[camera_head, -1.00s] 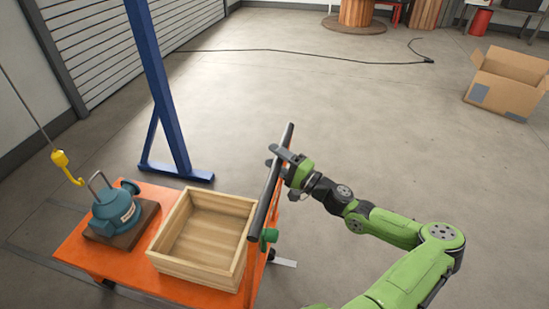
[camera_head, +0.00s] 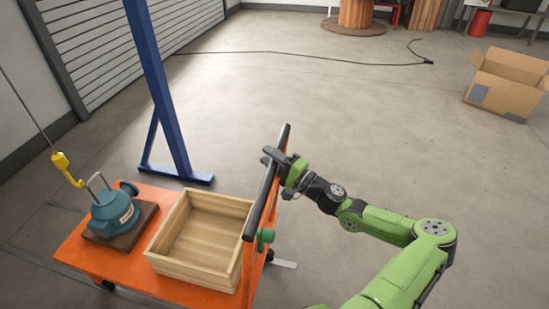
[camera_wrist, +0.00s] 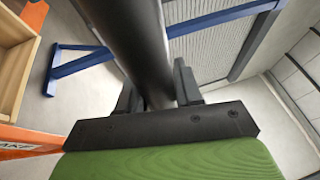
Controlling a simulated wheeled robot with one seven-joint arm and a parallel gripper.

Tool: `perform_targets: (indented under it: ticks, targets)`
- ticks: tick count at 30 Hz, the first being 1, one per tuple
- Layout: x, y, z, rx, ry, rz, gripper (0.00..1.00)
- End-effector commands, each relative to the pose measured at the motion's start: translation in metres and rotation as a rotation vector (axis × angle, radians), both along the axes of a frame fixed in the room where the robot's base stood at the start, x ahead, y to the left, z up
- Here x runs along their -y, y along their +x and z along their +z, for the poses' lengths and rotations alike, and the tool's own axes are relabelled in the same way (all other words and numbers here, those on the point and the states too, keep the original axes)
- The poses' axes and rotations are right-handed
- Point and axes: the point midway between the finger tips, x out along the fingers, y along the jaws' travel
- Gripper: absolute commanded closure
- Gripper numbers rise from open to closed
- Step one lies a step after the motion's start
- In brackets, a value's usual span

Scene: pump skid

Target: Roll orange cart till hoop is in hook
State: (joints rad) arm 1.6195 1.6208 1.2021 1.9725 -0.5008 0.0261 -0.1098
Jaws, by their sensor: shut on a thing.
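The orange cart (camera_head: 140,271) stands at the lower left in the head view. On it a blue-green pump (camera_head: 114,211) sits on a brown block, with a grey metal hoop (camera_head: 97,184) on top. The yellow hook (camera_head: 65,168) hangs on a cable at the hoop's left and overlaps its edge in the picture; I cannot tell whether it is through the hoop. My gripper (camera_head: 274,157) is shut on the cart's black handle bar (camera_head: 263,194). The wrist view shows the bar (camera_wrist: 135,45) between the two fingers (camera_wrist: 158,90).
An open wooden crate (camera_head: 155,258) stands on the cart beside the pump. A blue post (camera_head: 155,80) with a floor foot rises behind the cart. A black cable (camera_head: 300,52) lies across the far floor. A cardboard box (camera_head: 505,85) is at the right. The middle floor is clear.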

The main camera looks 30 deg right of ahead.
Motion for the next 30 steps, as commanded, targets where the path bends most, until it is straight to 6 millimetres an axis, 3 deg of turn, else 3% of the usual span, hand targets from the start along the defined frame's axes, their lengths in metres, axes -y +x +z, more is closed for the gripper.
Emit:
perform_targets:
  ticks: [6, 12, 25, 26, 29, 30]
  targets:
    - [-0.047, 0.048, 0.003, 0.002, -0.002, 0.014, 1.0]
    - [-0.073, 0.08, 0.002, 0.001, -0.002, 0.009, 1.0]
    - [-0.079, 0.088, 0.001, -0.001, -0.001, 0.003, 1.0]
    - [-0.079, 0.088, 0.001, -0.001, -0.001, 0.003, 0.61]
    - [-0.079, 0.088, 0.001, 0.0, 0.0, 0.003, 0.46]
    - [-0.079, 0.088, 0.001, 0.0, 0.0, 0.003, 0.45]
